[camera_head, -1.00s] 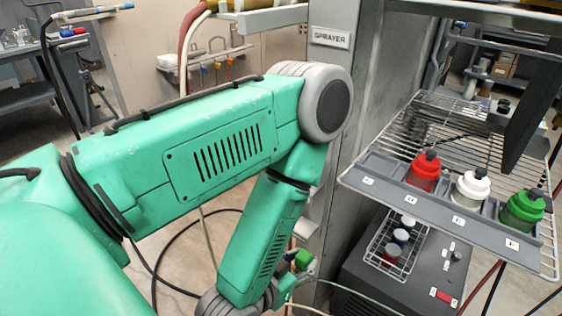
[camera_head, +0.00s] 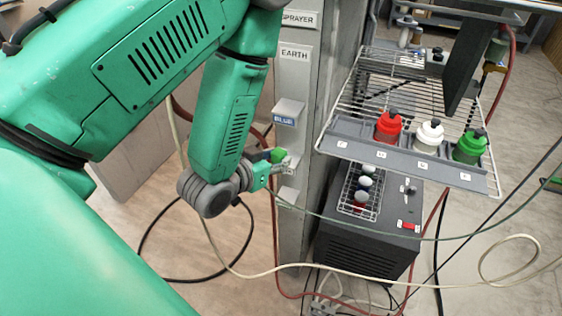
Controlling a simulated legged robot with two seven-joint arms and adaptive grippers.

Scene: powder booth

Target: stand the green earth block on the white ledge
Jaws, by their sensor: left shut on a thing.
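My left gripper (camera_head: 281,164) is shut on a small green block (camera_head: 277,155), which shows at the fingertips, partly hidden by the gripper. The gripper is beside the grey cabinet column. A pale ledge (camera_head: 289,106) with a blue label reading BLUE sticks out of the column above the gripper. Another pale ledge (camera_head: 288,194) shows just below the gripper, partly hidden. The block appears between the two ledges in the picture; I cannot tell whether it touches the column. My right gripper is not in view.
The column (camera_head: 313,150) bears signs reading SPRAYER and EARTH. To the right, a wire rack (camera_head: 360,95) carries a grey tray (camera_head: 345,148) with red, white and green bottles. Below is a dark box (camera_head: 365,250) with a small wire basket. Hoses and cables trail across the floor.

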